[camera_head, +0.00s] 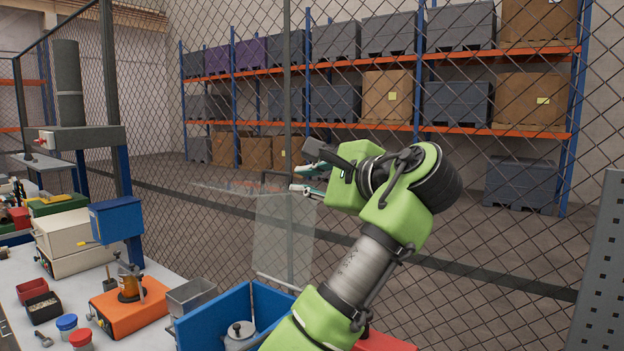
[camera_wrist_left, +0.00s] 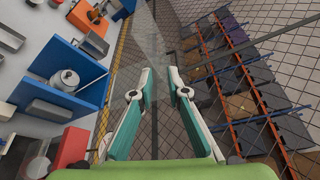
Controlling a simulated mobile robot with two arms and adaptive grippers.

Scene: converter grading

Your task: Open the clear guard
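The clear guard (camera_head: 283,248) is a see-through panel with pale edges, standing at the far side of the bench beyond the blue walls, in front of the mesh fence. A flat clear part reaches left from its top. In the left wrist view a clear panel (camera_wrist_left: 140,50) lies ahead of the fingertips. My left gripper (camera_head: 300,180) is near the guard's upper edge in the head view. Its two teal and white fingers stand apart, and I see nothing gripped in the gap (camera_wrist_left: 159,72). I cannot tell whether a finger touches the guard. My right gripper is not in view.
Blue walls (camera_head: 212,325) enclose a metal pot (camera_head: 239,335). A red block (camera_wrist_left: 72,147) sits near the gripper's left side in the wrist view. An orange fixture (camera_head: 130,306) and a grey tray (camera_head: 190,296) stand on the bench. The mesh fence (camera_head: 480,250) closes off the back.

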